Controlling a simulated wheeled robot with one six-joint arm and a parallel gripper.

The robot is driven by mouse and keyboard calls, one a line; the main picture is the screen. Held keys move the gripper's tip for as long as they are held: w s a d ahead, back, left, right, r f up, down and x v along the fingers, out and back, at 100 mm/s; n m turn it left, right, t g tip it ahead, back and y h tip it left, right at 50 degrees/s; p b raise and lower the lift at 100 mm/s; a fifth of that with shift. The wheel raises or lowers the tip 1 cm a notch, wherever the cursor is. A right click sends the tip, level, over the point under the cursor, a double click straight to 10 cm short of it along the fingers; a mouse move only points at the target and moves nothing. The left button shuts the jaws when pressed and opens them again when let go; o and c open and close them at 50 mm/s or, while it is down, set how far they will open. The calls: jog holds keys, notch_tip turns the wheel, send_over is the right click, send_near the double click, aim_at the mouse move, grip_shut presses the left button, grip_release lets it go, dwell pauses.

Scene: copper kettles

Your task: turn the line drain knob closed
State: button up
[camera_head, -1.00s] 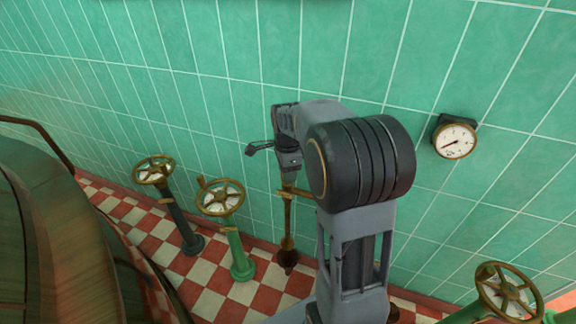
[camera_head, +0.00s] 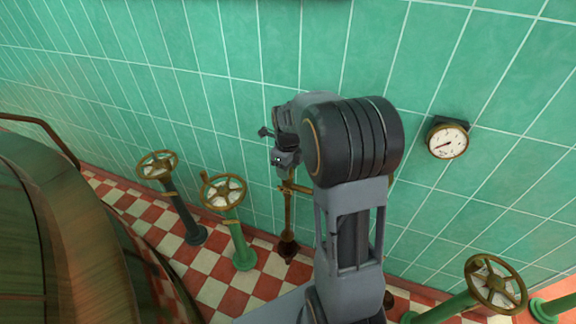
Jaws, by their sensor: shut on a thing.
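A thin upright brass pipe (camera_head: 287,220) stands on the floor close to the tiled wall, with a short side branch (camera_head: 299,188) near its top. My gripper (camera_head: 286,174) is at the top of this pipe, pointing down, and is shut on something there. The line drain knob itself does not show clearly; my gripper and wrist cover that spot, so its angle cannot be told. My arm covers part of the wall and floor to the right of the pipe.
Left of the pipe stand a green handwheel valve (camera_head: 223,191) and a dark-stemmed one (camera_head: 157,165). Another handwheel (camera_head: 496,284) is at lower right. A round gauge (camera_head: 448,141) hangs on the wall. A large copper kettle (camera_head: 90,245) fills the lower left.

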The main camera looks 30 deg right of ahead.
jog(key=shift+r+m, duration=0.1)
jog(key=shift+m, duration=0.4)
jog(key=o, duration=0.9)
jog(key=shift+o, duration=0.2)
notch_tip(320, 180, up, 14)
jog(key=p, duration=0.2)
dwell(0.5)
